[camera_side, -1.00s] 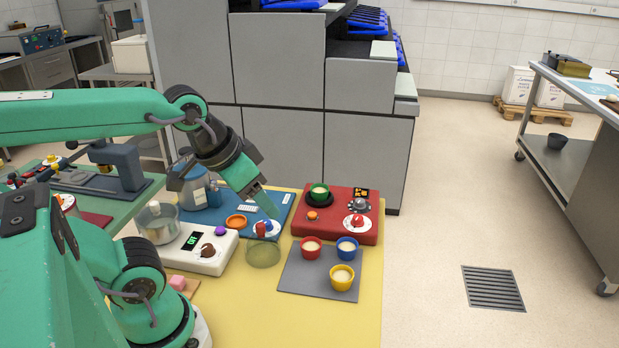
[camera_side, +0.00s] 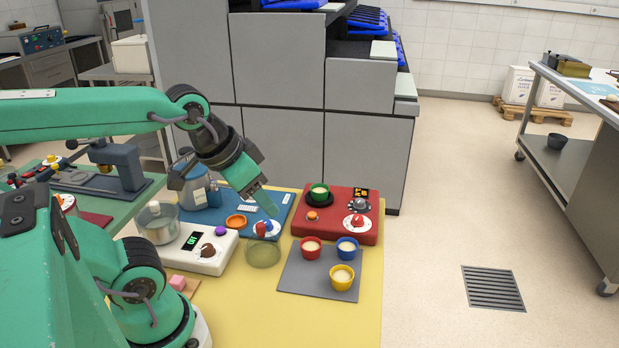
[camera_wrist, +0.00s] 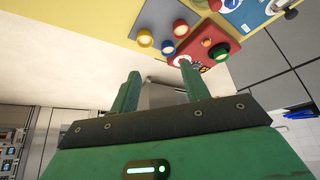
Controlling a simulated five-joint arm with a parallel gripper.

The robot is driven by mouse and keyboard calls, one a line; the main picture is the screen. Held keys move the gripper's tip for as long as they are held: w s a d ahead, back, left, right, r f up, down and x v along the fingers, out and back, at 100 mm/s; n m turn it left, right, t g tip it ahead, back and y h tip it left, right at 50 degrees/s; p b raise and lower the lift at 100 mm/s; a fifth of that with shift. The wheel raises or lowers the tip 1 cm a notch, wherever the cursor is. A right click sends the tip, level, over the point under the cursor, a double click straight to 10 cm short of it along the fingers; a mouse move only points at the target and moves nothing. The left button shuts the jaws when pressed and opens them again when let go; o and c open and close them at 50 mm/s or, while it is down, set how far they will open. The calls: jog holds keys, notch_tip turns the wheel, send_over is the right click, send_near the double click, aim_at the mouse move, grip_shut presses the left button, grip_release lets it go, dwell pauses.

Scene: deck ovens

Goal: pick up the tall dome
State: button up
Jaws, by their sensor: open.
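My gripper (camera_side: 272,211) is open and empty, in the air above the back of the yellow mat in the side view. Its two green fingers stand apart in the wrist view (camera_wrist: 160,73). A clear, greenish, rounded glass piece (camera_side: 263,254) stands on the mat, below and slightly left of my fingertips. It may be the tall dome, but I cannot tell for certain. My gripper appears apart from it. I cannot make it out in the wrist view.
A red panel (camera_side: 325,232) with a green cup stands right of my gripper. A grey mat (camera_side: 298,275) holds red, blue and yellow cups. A white scale (camera_side: 206,263) and glass pot (camera_side: 157,235) stand left. A blue board (camera_side: 283,199) lies behind. The front mat is clear.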

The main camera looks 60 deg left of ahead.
jog(key=g, duration=0.5)
send_over(260, 225)
jog(key=f, duration=0.6)
jog(key=d+f, duration=0.1)
jog(key=f, duration=0.2)
jog(key=shift+f, duration=0.3)
jog(key=shift+a+f+g, duration=0.3)
jog(key=shift+a+f, duration=0.1)
jog(key=shift+a, duration=0.05)
jog(key=shift+f, duration=1.35)
jog(key=shift+f, duration=0.1)
jog(key=shift+a+f, duration=0.1)
jog(key=shift+f, duration=2.4)
